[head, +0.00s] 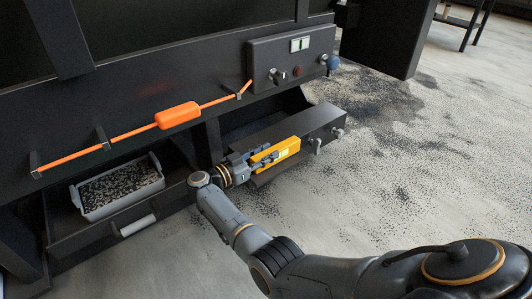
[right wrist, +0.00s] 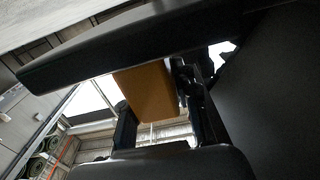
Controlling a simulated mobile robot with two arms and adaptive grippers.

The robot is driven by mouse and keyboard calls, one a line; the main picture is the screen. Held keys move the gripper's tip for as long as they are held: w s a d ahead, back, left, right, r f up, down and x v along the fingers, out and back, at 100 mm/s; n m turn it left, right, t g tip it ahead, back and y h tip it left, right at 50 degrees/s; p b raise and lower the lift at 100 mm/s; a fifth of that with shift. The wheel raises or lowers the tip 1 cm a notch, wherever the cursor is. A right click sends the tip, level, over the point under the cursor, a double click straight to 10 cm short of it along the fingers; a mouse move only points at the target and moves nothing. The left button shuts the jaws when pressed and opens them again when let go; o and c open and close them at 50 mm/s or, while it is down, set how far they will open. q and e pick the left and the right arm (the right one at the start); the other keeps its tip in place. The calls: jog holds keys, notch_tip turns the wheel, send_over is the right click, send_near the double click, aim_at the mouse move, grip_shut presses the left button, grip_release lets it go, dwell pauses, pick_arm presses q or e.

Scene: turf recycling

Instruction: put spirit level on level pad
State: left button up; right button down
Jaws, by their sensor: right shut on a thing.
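The spirit level (head: 283,150) is a yellow-orange bar with a pale vial window. My right gripper (head: 264,157) is shut on it at the front of a long dark box-like ledge. The right wrist view shows the level as an orange-brown block (right wrist: 147,90) between the gripper fingers (right wrist: 160,110). The dark ledge (head: 325,118) has small knobs on its front; it may be the level pad, but I cannot tell. Whether the level touches the ledge is also unclear. My left gripper does not show.
A grey tray of dark granules (head: 118,187) sits in an open drawer at the left. An orange bar with a thick grip (head: 178,116) runs along the machine front above. A control panel (head: 291,58) with knobs is above the ledge. The speckled floor at right is open.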

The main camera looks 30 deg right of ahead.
aim_at(252, 162)
jog(key=shift+f, duration=0.25)
jog(key=c, duration=0.9)
grip_release()
jog(key=shift+c, duration=0.2)
jog(key=shift+o, duration=0.2)
jog(key=shift+o, duration=1.4)
jog(key=shift+a, duration=0.1)
jog(key=a, duration=0.7)
jog(key=shift+s+a, duration=0.15)
jog(key=shift+s, duration=0.15)
